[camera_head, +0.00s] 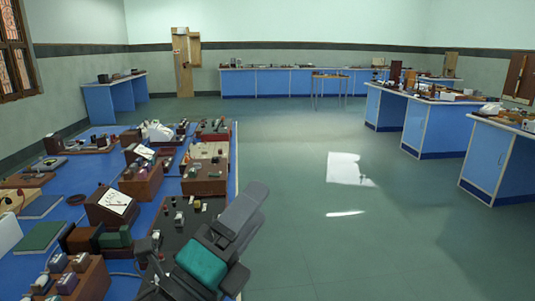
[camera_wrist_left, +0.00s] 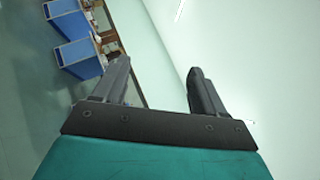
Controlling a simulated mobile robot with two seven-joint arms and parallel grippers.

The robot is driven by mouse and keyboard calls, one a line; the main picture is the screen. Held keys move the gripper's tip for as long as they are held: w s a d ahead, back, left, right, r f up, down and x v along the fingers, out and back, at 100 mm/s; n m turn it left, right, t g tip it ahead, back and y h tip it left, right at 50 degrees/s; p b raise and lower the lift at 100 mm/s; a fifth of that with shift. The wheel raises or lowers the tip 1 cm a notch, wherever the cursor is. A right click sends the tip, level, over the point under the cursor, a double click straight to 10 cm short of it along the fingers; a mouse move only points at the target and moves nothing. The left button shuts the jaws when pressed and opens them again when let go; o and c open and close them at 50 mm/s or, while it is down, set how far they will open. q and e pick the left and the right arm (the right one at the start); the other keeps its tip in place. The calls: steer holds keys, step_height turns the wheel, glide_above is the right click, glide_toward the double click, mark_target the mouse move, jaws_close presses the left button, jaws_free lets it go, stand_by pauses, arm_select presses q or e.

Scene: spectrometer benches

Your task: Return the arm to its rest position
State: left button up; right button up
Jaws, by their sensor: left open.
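My left gripper (camera_head: 252,205) shows in the head view at the lower middle, past the right edge of the near blue bench (camera_head: 232,170). Its grey fingers point up and to the right, with a teal section of my arm behind them. In the left wrist view the two dark fingers of the left gripper (camera_wrist_left: 158,76) stand well apart with nothing between them, so it is open and empty. Behind the fingers are a pale wall and, to the left, blue benches. My right gripper is in neither view.
The near bench carries several wooden boxes and instruments, including a dark board (camera_head: 190,218) close to my left arm. More blue benches (camera_head: 415,120) stand at the right and along the back wall. The green floor (camera_head: 300,220) between them is clear.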

arm_select(q)
steer(key=s+a+f+n+g+y, duration=0.1)
steer(key=a+f+n+g+y, duration=0.2)
steer(key=a+f+n+y, duration=0.55)
steer(key=s+a+f+n+g+y, duration=0.2)
steer(key=a+f+n+y, duration=0.25)
steer(key=f+n, duration=0.65)
steer(key=s+a+f+n+g, duration=0.35)
steer(key=s+f+g, duration=0.2)
steer(key=s, duration=0.25)
steer(key=s+a+f+n+g, duration=0.2)
steer(key=s+f+n+g, duration=0.3)
steer(key=s, duration=0.3)
steer(key=w+d+f+m+t+h, duration=0.1)
steer(key=w+d+f+t, duration=0.2)
steer(key=w+f+t, duration=0.4)
step_height(320, 180, down, 3)
steer(key=shift+w+r+t+h, duration=0.1)
steer(key=shift+w+t+h, duration=0.15)
steer(key=shift+t+h, duration=0.25)
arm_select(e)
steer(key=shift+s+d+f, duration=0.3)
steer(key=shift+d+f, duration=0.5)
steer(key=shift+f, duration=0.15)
